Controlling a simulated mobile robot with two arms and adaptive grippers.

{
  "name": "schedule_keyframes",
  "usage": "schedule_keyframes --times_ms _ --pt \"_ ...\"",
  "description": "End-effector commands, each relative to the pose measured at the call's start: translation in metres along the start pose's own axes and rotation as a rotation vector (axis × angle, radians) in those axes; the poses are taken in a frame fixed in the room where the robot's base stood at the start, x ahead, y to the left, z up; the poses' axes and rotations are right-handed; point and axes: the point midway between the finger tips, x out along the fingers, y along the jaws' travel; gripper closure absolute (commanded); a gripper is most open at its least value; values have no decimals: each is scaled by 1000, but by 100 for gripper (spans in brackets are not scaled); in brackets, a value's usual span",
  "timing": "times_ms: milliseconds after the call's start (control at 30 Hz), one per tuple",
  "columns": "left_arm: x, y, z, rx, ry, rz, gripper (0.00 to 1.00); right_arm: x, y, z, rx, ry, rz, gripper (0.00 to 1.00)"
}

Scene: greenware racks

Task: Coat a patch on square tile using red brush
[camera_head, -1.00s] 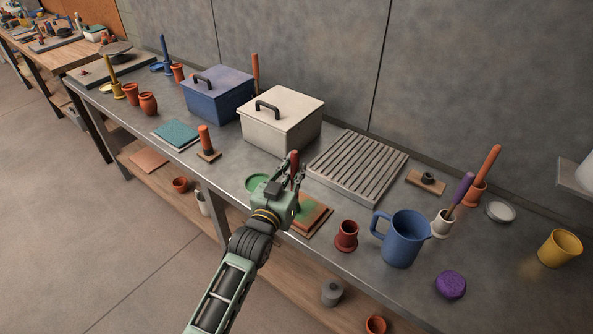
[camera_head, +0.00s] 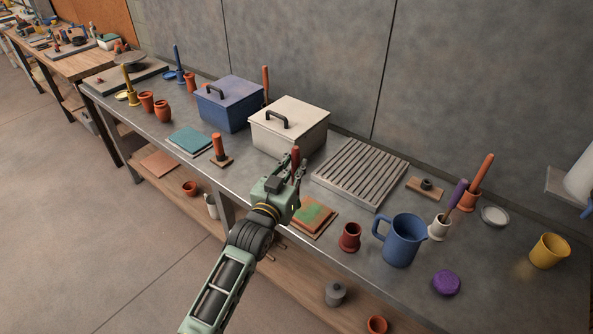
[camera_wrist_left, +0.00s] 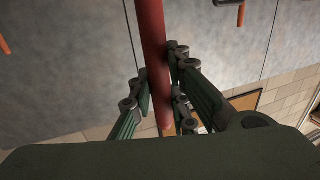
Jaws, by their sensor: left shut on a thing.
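The square tile (camera_head: 325,211) lies near the front edge of the bench. It is reddish-brown with a green patch on its top and sits on a board. My left gripper (camera_head: 297,172) is just behind and left of the tile in the head view, shut on the red brush (camera_head: 295,156). The brush handle stands about upright between the fingers, and its bristle end is hidden behind the gripper. In the left wrist view the red brush (camera_wrist_left: 153,45) runs between the fingers. My right gripper is not in view.
A ribbed grey rack (camera_head: 360,172) and a white lidded box (camera_head: 300,130) stand behind. A dark red cup (camera_head: 349,237) and a blue jug (camera_head: 402,240) stand right of the tile. An orange-handled stamp (camera_head: 218,147) stands to the left.

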Motion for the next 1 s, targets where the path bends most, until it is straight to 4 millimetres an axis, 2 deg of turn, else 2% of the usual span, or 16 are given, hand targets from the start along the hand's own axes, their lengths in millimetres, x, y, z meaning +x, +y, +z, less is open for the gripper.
schedule_keyframes --times_ms 33,200,1000 --pt "1 -1 -9 0 1 -1 100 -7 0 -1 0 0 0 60" --pt "4 -4 -19 0 1 -2 100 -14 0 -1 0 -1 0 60" --pt "5 -4 -18 -1 0 -2 100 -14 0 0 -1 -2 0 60"
